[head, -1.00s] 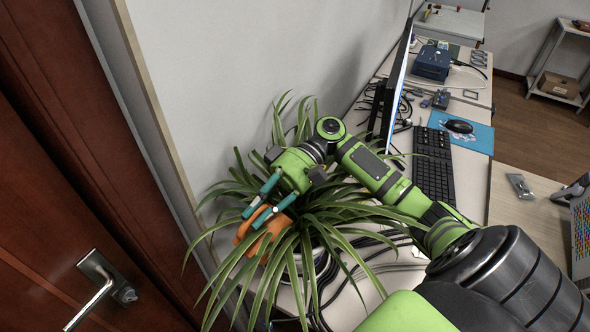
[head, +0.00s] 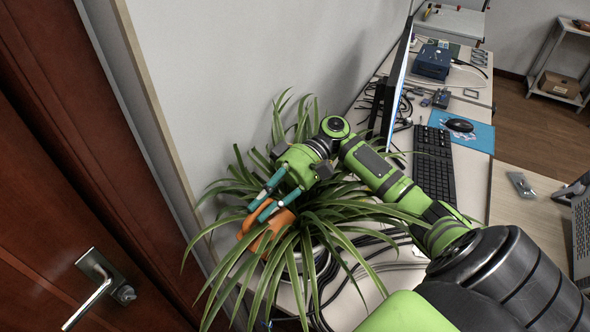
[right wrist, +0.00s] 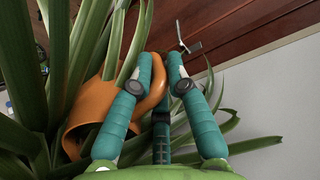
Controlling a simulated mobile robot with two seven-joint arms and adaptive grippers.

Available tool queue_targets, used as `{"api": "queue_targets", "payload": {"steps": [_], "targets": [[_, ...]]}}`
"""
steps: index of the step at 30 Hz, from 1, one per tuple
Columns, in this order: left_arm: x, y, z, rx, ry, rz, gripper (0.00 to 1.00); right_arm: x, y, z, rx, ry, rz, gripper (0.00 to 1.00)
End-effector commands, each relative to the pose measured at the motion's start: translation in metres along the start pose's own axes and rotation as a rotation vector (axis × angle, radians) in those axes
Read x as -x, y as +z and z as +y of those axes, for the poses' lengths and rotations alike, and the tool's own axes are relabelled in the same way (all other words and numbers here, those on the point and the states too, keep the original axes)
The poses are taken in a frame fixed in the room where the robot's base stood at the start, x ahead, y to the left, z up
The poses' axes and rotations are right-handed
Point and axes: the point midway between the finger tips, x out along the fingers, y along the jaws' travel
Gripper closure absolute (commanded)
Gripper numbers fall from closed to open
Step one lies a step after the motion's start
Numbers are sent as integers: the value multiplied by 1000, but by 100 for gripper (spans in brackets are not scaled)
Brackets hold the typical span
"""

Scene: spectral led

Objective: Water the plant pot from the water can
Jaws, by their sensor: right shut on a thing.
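The plant (head: 330,222) has long striped leaves and stands at the near end of the desk by the wall; its leaves hide most of its pot. My right gripper (head: 262,208) is among the leaves on the plant's left side, shut on the orange water can (head: 268,226). The can is partly hidden by leaves and fingers. In the right wrist view the orange can (right wrist: 95,108) is tilted, with its handle part between the teal fingers (right wrist: 160,80) and leaves around it. I cannot see any water. My left gripper is not in view.
A monitor (head: 397,85), keyboard (head: 434,165) and mouse (head: 459,126) stand on the desk to the right. Cables lie behind the plant's right side. A brown door with a metal handle (head: 97,285) is at the left, and the wall is close behind the plant.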

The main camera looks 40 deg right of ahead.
Motion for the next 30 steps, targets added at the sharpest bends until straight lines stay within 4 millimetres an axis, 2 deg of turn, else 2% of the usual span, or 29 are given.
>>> {"api": "queue_targets", "payload": {"steps": [23, 26, 28, 30], "targets": [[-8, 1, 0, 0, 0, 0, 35, 7, 0, 2, 4, -63, -7, 100], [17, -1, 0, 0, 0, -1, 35, -3, 2, -15, 8, 62, 4, 100], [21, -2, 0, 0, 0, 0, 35, -11, 1, -13, 2, 156, 18, 100], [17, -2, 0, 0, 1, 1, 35, -15, 0, -7, -5, 180, 23, 100]]}}
